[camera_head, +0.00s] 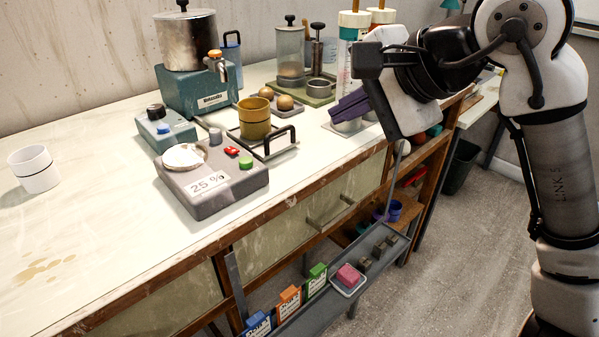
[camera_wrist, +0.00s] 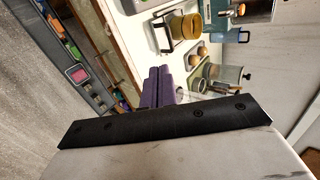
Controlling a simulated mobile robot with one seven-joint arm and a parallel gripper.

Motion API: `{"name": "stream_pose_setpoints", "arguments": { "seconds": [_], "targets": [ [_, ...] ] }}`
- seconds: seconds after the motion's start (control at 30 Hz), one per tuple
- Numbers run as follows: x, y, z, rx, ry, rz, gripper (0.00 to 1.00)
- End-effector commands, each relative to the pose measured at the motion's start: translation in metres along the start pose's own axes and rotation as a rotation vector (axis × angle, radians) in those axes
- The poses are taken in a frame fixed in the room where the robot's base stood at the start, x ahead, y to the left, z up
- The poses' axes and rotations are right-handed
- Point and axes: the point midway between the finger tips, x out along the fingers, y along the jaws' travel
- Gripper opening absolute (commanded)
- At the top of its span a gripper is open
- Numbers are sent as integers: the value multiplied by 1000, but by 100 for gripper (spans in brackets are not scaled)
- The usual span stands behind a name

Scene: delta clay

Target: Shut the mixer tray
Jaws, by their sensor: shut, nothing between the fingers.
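The teal mixer (camera_head: 200,92) stands at the back of the bench with a steel pot on top. Its tray (camera_head: 262,148) sticks out at the front right, with a dark bar handle (camera_head: 280,141) at its outer end. A mustard cup (camera_head: 254,118) stands on the tray. The tray handle also shows in the wrist view (camera_wrist: 182,40), beside the mustard cup (camera_wrist: 187,24). My gripper (camera_head: 338,112) is shut and empty, its purple fingers to the right of the tray and apart from it. The fingers lie side by side in the wrist view (camera_wrist: 160,69).
A grey scale (camera_head: 215,190) reading 25 % sits in front of the mixer. A green board (camera_head: 305,90) with jars is behind the tray. A white cup (camera_head: 34,168) stands far left. A low grey shelf (camera_head: 385,240) with small boxes runs along the bench front.

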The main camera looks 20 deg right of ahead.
Motion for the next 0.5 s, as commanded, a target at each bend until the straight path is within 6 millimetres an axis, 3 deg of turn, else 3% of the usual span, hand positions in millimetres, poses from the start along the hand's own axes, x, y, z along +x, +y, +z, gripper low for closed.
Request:
{"name": "stream_pose_setpoints", "arguments": {
  "seconds": [0.27, 0.5],
  "targets": [
    [9, 6, -6, -62, 7, -36, 0],
    [56, 4, -5, -61, 4, -32, 0]
  ]
}}
